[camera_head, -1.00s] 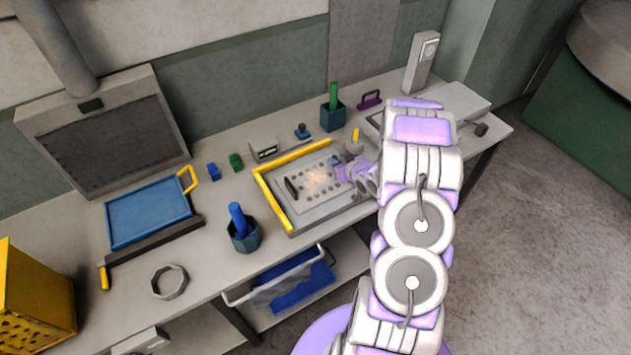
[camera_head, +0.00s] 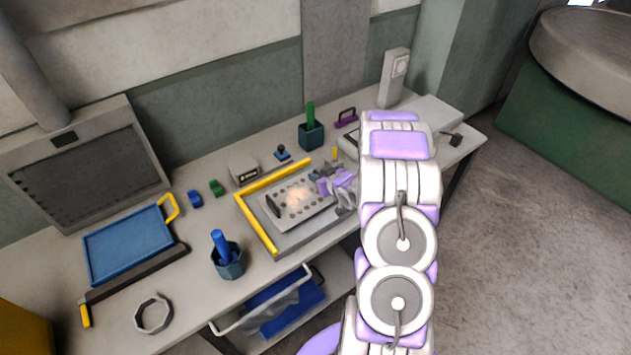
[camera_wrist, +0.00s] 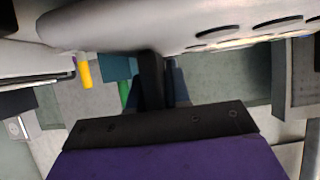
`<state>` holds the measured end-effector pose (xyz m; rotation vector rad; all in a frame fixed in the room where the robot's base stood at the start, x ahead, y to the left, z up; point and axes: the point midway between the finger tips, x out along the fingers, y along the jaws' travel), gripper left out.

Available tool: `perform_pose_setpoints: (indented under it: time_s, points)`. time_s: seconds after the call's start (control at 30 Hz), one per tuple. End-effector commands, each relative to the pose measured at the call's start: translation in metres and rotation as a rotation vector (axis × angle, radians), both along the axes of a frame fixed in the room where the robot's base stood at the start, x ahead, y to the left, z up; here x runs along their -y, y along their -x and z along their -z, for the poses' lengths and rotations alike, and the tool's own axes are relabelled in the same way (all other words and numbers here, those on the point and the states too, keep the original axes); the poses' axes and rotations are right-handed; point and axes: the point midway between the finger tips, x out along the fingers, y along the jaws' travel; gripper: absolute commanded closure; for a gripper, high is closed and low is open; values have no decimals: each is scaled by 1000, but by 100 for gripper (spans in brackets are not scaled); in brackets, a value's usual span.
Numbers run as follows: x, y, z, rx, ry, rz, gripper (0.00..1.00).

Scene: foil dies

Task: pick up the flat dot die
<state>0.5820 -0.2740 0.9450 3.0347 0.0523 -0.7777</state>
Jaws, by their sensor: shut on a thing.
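The flat dot die (camera_head: 288,221) appears to be the pale plate with rows of dark dots and a dark handle at its left end, over the yellow-edged tray (camera_head: 255,225) in the head view. An orange-white glow lies on it. My gripper (camera_head: 327,186) is at its right end, shut. The wrist view is upside down; the pale dotted plate (camera_wrist: 215,22) fills the top, and a dark post (camera_wrist: 152,80) runs from it to my gripper. The fingertips are largely hidden, as is the exact grip. A gap under the plate is hard to judge.
Behind the tray stand a green-handled tool in a teal cup (camera_head: 312,134), a grey display box (camera_head: 244,173) and small blue and green blocks. A blue-handled cup (camera_head: 228,263) is at front left, with a blue board (camera_head: 128,245) beyond. The bench between them is clear.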

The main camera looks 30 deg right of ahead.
Motion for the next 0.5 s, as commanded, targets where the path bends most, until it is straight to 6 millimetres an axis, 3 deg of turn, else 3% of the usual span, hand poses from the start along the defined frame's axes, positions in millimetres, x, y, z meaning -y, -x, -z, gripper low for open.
perform_pose_setpoints:
  time_s: [0.07, 0.5]
  points:
    - [0, -1, -17, 5, 2, 1, 100]
    - [-20, 71, -21, -1, -1, 2, 100]
